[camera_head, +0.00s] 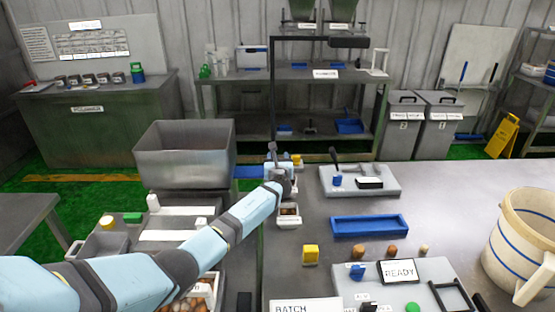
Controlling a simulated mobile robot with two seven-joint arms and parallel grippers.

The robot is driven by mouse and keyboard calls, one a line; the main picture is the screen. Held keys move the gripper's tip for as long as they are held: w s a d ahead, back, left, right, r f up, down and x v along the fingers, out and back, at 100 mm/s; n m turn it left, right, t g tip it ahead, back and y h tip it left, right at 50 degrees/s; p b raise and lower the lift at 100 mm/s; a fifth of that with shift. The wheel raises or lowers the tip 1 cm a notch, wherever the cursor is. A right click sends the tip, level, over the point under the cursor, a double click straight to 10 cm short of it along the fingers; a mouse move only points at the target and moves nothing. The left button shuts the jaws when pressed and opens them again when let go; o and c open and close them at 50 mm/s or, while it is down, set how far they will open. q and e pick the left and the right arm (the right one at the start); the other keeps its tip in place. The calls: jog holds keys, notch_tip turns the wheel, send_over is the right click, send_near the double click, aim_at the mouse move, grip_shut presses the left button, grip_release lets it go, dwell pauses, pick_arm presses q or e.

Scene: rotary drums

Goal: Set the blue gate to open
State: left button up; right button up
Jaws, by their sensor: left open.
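My left arm comes in from the lower left, and its gripper (279,163) is over the far end of the left side of the table. The gripper is small and seen from behind; its fingertips are mostly hidden by the wrist. I cannot tell for sure which blue part is the blue gate. A blue piece (248,171) shows just left of the gripper, partly hidden. A small blue part (337,181) stands on a grey panel (385,190) right of the gripper. Another blue part (357,271) sits on the nearer panel with the READY display (399,270). My right gripper is not in view.
A metal hopper (185,150) stands left of the gripper. A blue tray (369,225), a yellow block (310,254) and several small brown pieces lie on the table. A cream bucket (520,240) stands at right. A dark post rises behind the gripper. The table's far right is clear.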

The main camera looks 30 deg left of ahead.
pick_arm(q)
jog(key=shift+s, duration=0.1)
jog(key=shift+s+d+r+p, duration=0.15)
jog(key=shift+s+p, duration=0.1)
jog(key=shift+p, duration=0.25)
jog(key=p+v, duration=0.8)
jog(key=v, duration=0.5)
jog(key=shift+d, duration=0.15)
jog(key=shift+w, duration=0.1)
jog(key=shift+f, duration=0.25)
